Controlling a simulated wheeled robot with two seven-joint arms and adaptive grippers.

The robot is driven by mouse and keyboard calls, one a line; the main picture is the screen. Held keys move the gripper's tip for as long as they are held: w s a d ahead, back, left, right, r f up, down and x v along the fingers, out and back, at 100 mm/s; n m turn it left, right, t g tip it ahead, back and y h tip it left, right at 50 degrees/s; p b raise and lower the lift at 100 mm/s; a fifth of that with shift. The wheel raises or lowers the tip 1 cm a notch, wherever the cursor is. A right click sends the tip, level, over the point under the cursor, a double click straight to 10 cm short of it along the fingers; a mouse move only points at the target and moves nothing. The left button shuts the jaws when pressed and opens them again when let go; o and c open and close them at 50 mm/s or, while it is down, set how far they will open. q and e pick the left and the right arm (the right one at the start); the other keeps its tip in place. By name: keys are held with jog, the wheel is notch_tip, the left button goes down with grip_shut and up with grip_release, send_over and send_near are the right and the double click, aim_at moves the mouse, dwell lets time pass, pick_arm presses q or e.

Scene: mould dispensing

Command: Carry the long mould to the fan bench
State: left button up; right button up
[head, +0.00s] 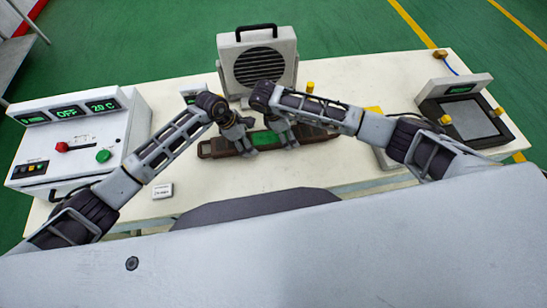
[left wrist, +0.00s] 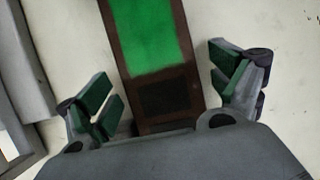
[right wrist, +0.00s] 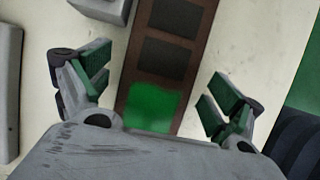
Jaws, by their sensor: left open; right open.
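The long mould (head: 264,138) is a brown bar with a green middle and dark square recesses. It lies on the pale bench (head: 350,178) in front of the fan (head: 259,64). My left gripper (head: 246,148) is over the mould's left part. In the left wrist view the mould (left wrist: 148,45) runs between its spread fingers. My right gripper (head: 287,142) is over the mould just right of the green patch. In the right wrist view the mould (right wrist: 155,105) passes between its spread fingers. Both grippers are open, and their arms hide parts of the mould.
A control box (head: 75,140) with green displays stands at the left. A dark-screened device (head: 468,117) stands at the right end. A small white tag (head: 162,191) lies at the front left. Clear bench surface lies between the control box and the mould.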

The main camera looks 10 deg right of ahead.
pick_arm(q)
jog(key=shift+r, duration=0.2)
pick_arm(e)
jog(key=shift+r, duration=0.15)
pick_arm(q)
jog(key=shift+r+p, duration=1.9)
jog(key=shift+p, duration=0.15)
pick_arm(e)
jog(key=shift+r, duration=1.9)
pick_arm(q)
jog(key=shift+r+p, duration=0.25)
jog(key=shift+p, duration=0.05)
pick_arm(e)
jog(key=shift+r, duration=0.3)
